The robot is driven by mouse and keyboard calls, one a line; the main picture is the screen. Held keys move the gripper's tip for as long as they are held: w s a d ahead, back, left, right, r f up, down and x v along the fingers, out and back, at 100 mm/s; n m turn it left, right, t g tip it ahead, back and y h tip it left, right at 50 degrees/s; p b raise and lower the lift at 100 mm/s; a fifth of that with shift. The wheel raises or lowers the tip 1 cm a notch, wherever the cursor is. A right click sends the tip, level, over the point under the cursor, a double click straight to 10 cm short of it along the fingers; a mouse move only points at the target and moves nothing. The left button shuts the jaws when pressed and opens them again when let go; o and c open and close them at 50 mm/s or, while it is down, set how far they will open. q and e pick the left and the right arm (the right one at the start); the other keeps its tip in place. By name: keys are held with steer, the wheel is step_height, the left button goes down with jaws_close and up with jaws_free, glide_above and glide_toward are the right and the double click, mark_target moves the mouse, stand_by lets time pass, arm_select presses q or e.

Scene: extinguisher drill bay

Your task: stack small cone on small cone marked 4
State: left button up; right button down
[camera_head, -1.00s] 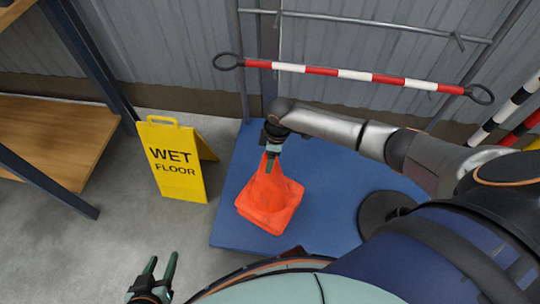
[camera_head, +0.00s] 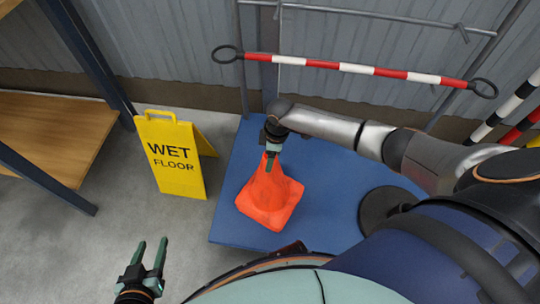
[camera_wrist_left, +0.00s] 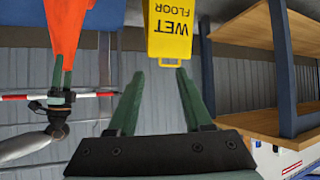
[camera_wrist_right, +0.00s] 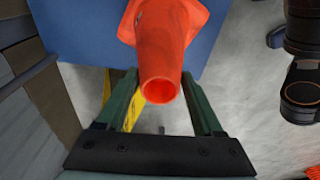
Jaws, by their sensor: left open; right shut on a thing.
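An orange cone (camera_head: 268,203) is over the blue platform, its narrow top toward my right gripper (camera_head: 271,160). The right gripper's fingers are shut on the cone near its top. In the right wrist view the cone (camera_wrist_right: 165,35) is between the fingers, its open top facing the camera. It also shows at the upper left of the left wrist view (camera_wrist_left: 65,30). I cannot tell whether its base touches the platform or another cone. No second cone and no number 4 can be made out. My left gripper (camera_head: 151,252) is open and empty above the floor at lower left.
The blue platform (camera_head: 228,215) has a dark round disc (camera_head: 375,215) at its right. A yellow wet floor sign (camera_head: 175,165) stands to the left. A wooden shelf (camera_head: 50,130) is at far left. A red-and-white bar (camera_head: 350,74) crosses the rack behind. Grey floor around the sign is clear.

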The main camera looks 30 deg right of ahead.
steer(key=shift+f+b, duration=0.55)
steer(key=shift+f, duration=0.25)
jaws_free()
arm_select(q)
steer(key=w+r+t, duration=0.2)
steer(key=w+r, duration=0.1)
steer(key=r, duration=0.3)
steer(key=shift+w+m+t+h, duration=0.3)
steer(key=shift+w+t+h, duration=0.05)
steer(key=shift+t+h, duration=0.05)
steer(key=shift+r, duration=0.1)
steer(key=s+f+n+g+p, duration=0.1)
steer(key=s+f+g+p, duration=0.3)
steer(key=s+f, duration=0.2)
steer(key=shift+d+f+g+y+p, duration=0.3)
steer(key=shift+d+f+y+p, duration=0.05)
steer(key=shift+d+y, duration=0.05)
arm_select(e)
step_height(320, 180, up, 12)
steer(key=d, duration=0.1)
steer(key=shift+s+r, duration=0.25)
steer(key=shift+s, duration=0.15)
steer(key=shift+d, duration=0.1)
